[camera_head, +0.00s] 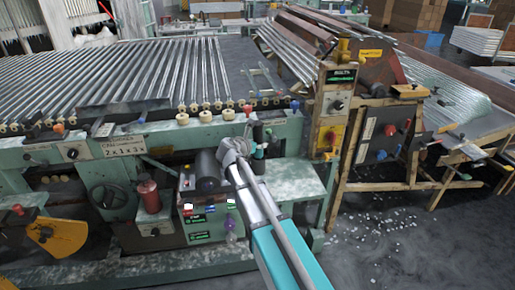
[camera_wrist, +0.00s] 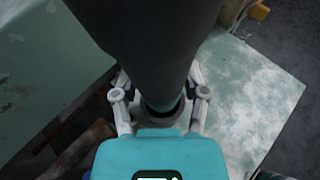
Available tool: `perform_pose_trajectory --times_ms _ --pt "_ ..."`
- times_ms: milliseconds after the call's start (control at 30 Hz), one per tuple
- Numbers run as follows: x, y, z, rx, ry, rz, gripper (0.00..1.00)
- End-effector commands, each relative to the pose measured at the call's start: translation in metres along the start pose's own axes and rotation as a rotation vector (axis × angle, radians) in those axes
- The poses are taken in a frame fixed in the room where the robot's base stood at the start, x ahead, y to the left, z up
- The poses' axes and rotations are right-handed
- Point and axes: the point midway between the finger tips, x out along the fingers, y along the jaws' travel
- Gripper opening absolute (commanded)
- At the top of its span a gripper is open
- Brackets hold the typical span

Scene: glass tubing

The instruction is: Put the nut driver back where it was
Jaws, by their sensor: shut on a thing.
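My gripper (camera_wrist: 163,106) is shut on a thick dark cylinder, which I take to be the nut driver (camera_wrist: 150,38). In the wrist view it fills the upper middle, and its narrower lower part sits between the two grey fingers. Its lower end is hidden behind the teal gripper body. In the head view my gripper (camera_head: 260,150) is small, beside the machine front above the pale green shelf. The dark nut driver (camera_head: 258,131) stands roughly upright there, partly hidden. I cannot tell whether it touches anything below.
The pale green shelf (camera_head: 300,178) is mostly bare on its right side; it also shows in the wrist view (camera_wrist: 250,95). A dark cylinder (camera_head: 207,170) and a red bottle (camera_head: 148,194) stand left of my arm. A wooden-framed machine (camera_head: 385,160) stands at right.

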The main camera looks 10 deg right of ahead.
Motion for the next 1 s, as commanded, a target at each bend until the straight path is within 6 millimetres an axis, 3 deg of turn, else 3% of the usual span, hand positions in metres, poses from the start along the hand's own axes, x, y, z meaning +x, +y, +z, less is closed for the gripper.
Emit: perform_pose_trajectory --times_ms 267,300,467,1000 --pt "0.0023 -0.0038 -0.0045 0.007 0.013 -0.010 0.00" --pt "0.0024 -0.0039 -0.0050 0.007 0.014 -0.010 0.62" --pt "0.0021 -0.0032 -0.0042 0.006 0.012 -0.008 0.91" --pt "0.0023 -0.0018 -0.0054 0.005 0.009 -0.005 0.91"
